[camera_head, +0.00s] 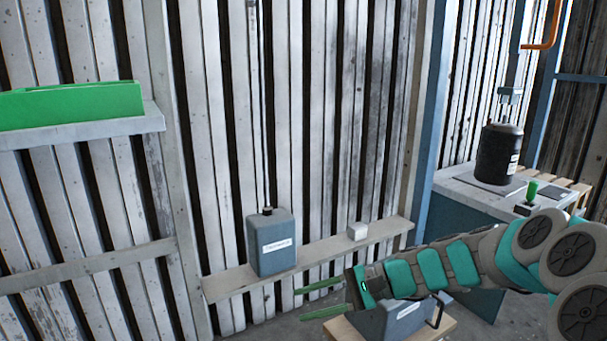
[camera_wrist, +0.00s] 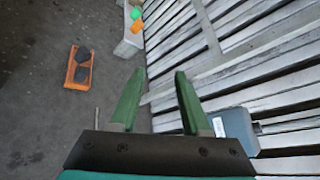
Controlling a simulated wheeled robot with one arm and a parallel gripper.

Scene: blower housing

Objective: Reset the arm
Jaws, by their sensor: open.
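My gripper (camera_head: 300,305) reaches in from the right in the head view, its two green fingers spread apart and pointing left. In the wrist view my gripper (camera_wrist: 160,73) is open, with nothing between its fingers. A grey-blue canister (camera_head: 271,250) with a dark cap and a white label stands upright on a wall ledge, to the upper left of my fingers. What looks like the same canister (camera_wrist: 232,128) shows right of the fingers in the wrist view, apart from them.
A grey box (camera_head: 405,318) on a wooden stand (camera_head: 437,330) is partly hidden behind my arm. The ledge (camera_head: 330,251) also holds a small white block (camera_head: 358,231). A black canister (camera_head: 498,155) stands on a bench at right. An orange tray (camera_wrist: 72,75) lies on open floor.

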